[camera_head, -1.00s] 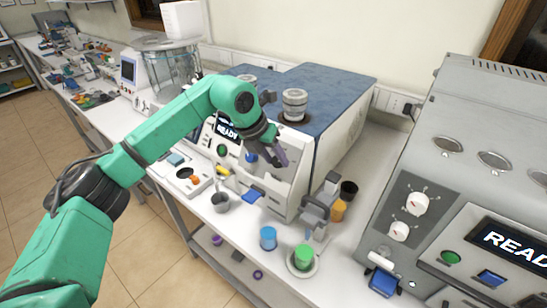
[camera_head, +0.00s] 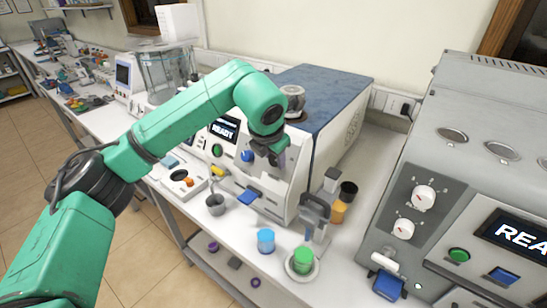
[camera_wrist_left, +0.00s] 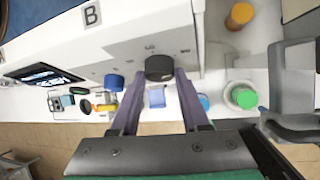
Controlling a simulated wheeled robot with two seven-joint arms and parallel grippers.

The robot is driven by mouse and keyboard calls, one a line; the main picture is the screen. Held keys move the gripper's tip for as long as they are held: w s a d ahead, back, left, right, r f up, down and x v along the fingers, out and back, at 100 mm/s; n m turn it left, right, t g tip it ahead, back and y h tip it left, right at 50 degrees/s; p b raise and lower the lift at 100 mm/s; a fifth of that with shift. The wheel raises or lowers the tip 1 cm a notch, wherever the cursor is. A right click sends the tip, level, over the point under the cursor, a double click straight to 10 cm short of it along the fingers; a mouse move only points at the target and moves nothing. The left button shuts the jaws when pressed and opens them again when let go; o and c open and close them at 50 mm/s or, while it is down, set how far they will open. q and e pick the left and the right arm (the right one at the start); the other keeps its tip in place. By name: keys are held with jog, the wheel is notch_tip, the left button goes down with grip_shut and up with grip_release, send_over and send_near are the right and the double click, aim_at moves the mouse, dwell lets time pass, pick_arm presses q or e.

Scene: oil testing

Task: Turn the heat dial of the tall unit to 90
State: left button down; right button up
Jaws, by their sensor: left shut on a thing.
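The tall unit (camera_head: 318,150) is a white box with a blue top and a lit READY display, standing mid-bench in the head view. Its white front (camera_wrist_left: 140,30) fills the upper part of the left wrist view. My left gripper (camera_head: 277,158) is at the right part of this front. In the wrist view its two fingers (camera_wrist_left: 160,85) are shut on a round black dial (camera_wrist_left: 159,67), one on each side. The gripper hides this dial in the head view, and I cannot read its setting. A blue knob (camera_head: 247,156) sits left of it. My right gripper is not in view.
A grey device (camera_head: 318,208) stands close in front of the unit's right side. A large grey machine (camera_head: 470,130) stands at the right.

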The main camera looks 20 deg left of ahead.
pick_arm(q)
jog(key=shift+c, duration=2)
grip_release()
jog(key=shift+s+r, duration=0.15)
jog(key=shift+r, duration=0.1)
jog(key=b+v, duration=0.3)
jog(key=v, duration=1.1)
jog(key=shift+b, duration=0.3)
jog(key=shift+f, duration=0.1)
